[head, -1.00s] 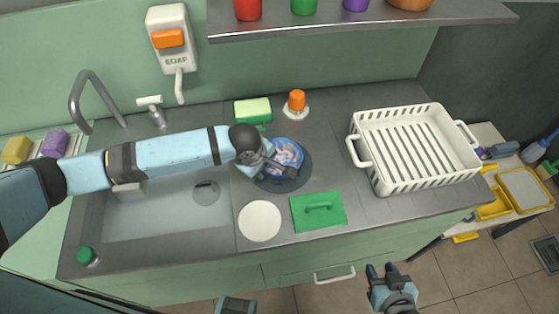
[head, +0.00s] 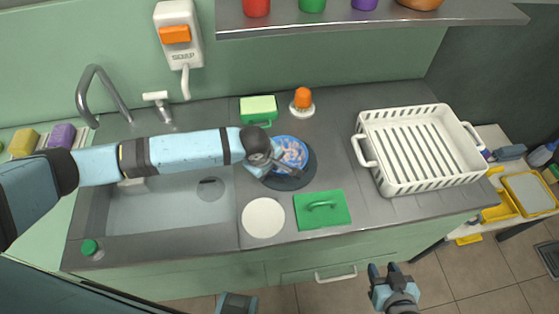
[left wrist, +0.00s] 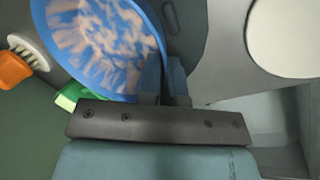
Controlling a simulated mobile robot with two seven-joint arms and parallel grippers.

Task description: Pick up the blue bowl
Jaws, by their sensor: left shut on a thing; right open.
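The blue bowl (head: 292,150), with pinkish-brown patches inside, is on or just above a dark round mat (head: 292,181) on the counter, right of the sink. My left gripper (head: 276,166) is shut on the bowl's rim at its near left side. In the left wrist view the blue bowl (left wrist: 100,40) fills the upper left, and the fingers of my left gripper (left wrist: 164,82) close on its edge. I cannot tell whether the bowl touches the mat. My right gripper (head: 384,274) is open and empty, in front of the counter.
A white disc (head: 263,218) and a green handled plate (head: 322,209) lie in front of the mat. A white rack (head: 420,148) stands right. The sink (head: 165,210) is left.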

